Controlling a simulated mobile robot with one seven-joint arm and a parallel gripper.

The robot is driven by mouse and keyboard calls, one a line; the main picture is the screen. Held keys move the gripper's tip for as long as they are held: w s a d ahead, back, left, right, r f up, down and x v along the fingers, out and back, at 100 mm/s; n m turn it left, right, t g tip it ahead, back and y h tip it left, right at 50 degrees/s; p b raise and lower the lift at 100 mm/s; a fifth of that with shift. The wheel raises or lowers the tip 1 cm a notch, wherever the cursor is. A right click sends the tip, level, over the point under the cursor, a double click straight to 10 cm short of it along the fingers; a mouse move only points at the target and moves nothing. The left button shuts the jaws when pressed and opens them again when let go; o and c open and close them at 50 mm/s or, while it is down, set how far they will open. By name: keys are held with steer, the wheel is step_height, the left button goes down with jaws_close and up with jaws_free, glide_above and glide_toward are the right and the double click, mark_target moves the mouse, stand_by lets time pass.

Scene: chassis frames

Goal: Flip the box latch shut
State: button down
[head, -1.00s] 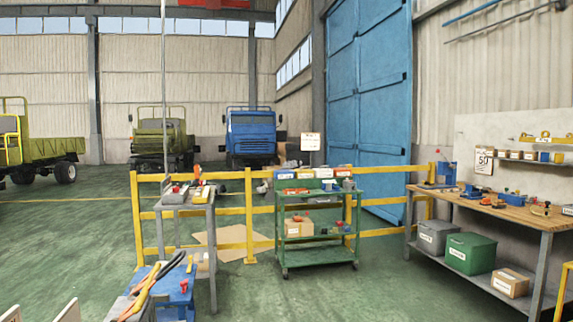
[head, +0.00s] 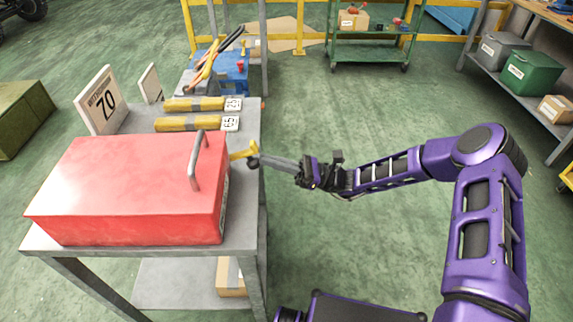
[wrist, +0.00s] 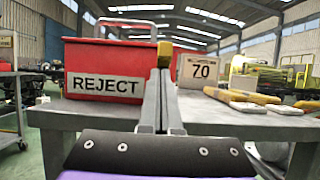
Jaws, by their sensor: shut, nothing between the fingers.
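A red box (head: 125,185) sits on a grey metal table, its lid closed. A grey bar handle (head: 196,160) stands up along its right edge. A small yellow latch lever (head: 243,151) sticks out from the box's right side. In the wrist view the box (wrist: 90,58) carries a REJECT label (wrist: 107,88), and the yellow piece (wrist: 165,48) shows just above my fingertips. My gripper (head: 256,163) is shut and empty, its tips at or very close to the lever; I cannot tell if they touch. The fingers (wrist: 165,78) hide part of the latch's mount.
Two yellow-wrapped tools (head: 195,104) with number tags lie behind the box on the table (head: 247,235). A white sign reading 70 (head: 103,100) stands at the back left. A blue bench with tools (head: 222,75) is beyond. The green floor right of the table is open.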

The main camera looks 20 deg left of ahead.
steer(key=shift+s+a+r, duration=0.15)
steer(key=shift+a+r, duration=0.05)
steer(key=shift+a, duration=0.25)
steer(key=shift+r, duration=0.1)
steer(key=shift+r+h+p, duration=0.25)
steer(key=shift+h+p, duration=0.15)
steer(key=shift+p, duration=0.2)
steer(key=shift+t, duration=0.3)
